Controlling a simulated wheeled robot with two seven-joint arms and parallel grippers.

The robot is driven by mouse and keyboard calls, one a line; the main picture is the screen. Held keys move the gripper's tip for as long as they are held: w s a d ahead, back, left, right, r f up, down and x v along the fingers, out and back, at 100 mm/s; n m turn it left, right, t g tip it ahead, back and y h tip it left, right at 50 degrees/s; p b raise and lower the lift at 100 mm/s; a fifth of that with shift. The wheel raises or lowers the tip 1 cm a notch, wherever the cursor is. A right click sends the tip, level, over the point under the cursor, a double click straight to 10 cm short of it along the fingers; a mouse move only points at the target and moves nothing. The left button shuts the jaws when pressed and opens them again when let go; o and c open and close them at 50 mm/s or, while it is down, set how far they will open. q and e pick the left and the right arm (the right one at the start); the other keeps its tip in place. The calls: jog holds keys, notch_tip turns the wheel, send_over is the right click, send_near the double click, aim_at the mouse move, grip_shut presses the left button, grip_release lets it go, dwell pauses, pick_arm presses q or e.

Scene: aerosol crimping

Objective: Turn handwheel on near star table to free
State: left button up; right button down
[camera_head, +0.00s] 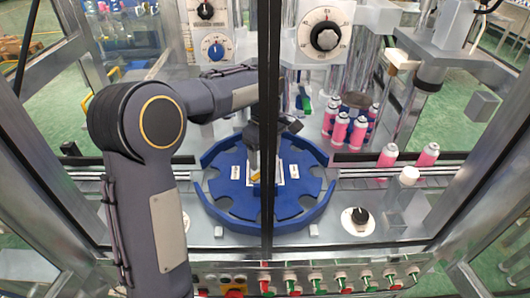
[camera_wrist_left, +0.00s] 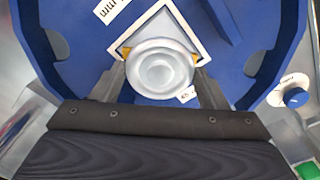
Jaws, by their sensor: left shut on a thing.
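The near star table (camera_head: 225,205) is a blue round plate with notches and a raised outer wall; its surface fills much of the left wrist view (camera_wrist_left: 75,75). The handwheel (camera_wrist_left: 160,68) is a round silver knob over a white diamond-shaped frame at the table's middle. My left gripper (camera_head: 256,168) reaches down over that middle. In the left wrist view its fingers are on either side of the handwheel, shut on it. In the head view a dark upright post and the gripper largely hide the handwheel. My right gripper is not in view.
Pink cans (camera_head: 388,155) stand to the right behind the table, several in a group. A black knob on a white dial (camera_head: 358,220) is right of the table. Green and red buttons (camera_head: 340,281) line the front panel. Metal frame posts enclose the machine.

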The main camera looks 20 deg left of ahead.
aim_at(265, 158)
pick_arm(q)
jog(key=o, duration=1)
jog(key=shift+c, duration=0.2)
jog(key=shift+r, duration=0.1)
notch_tip(265, 158, up, 8)
jog(key=shift+f, duration=0.2)
